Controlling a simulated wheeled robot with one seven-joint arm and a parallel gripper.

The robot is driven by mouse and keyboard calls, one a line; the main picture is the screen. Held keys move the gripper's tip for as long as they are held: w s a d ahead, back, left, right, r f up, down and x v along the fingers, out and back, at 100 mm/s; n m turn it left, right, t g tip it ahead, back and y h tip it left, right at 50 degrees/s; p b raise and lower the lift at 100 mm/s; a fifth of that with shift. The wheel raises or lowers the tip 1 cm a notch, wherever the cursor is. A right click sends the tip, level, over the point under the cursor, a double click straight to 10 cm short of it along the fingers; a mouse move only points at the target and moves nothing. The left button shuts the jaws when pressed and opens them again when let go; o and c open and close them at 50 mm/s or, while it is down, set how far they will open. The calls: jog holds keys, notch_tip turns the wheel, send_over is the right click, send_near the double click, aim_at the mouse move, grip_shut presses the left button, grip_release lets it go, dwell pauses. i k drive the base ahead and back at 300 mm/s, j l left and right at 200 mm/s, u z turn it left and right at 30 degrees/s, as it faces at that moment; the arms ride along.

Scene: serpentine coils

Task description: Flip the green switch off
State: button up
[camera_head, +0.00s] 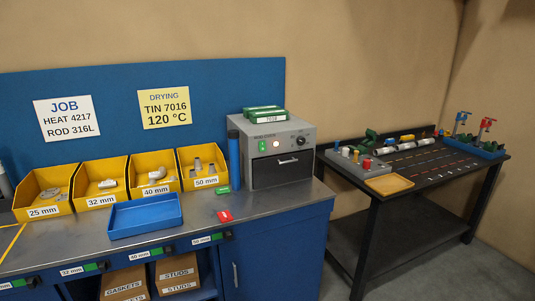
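A grey drying oven (309,152) stands at the right end of the steel workbench. The green switch (262,146) is on the upper left of its front panel. It is too small to tell which way the rocker is tipped. A round indicator lamp (276,144) beside it glows. My gripper is not in view.
Green boxes (264,115) lie on the oven, and a blue cylinder (233,160) stands left of it. A red tag (224,215), a green tag (223,190), a blue tray (145,217) and yellow bins (101,188) occupy the bench. A dark table (432,178) stands at right.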

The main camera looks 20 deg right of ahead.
aim_at(262, 144)
jog(key=i, duration=0.65)
jog(key=i+u, duration=0.15)
jog(key=i, duration=0.45)
jog(key=i+l, duration=0.2)
jog(key=i, duration=0.45)
jog(key=j+u, duration=0.05)
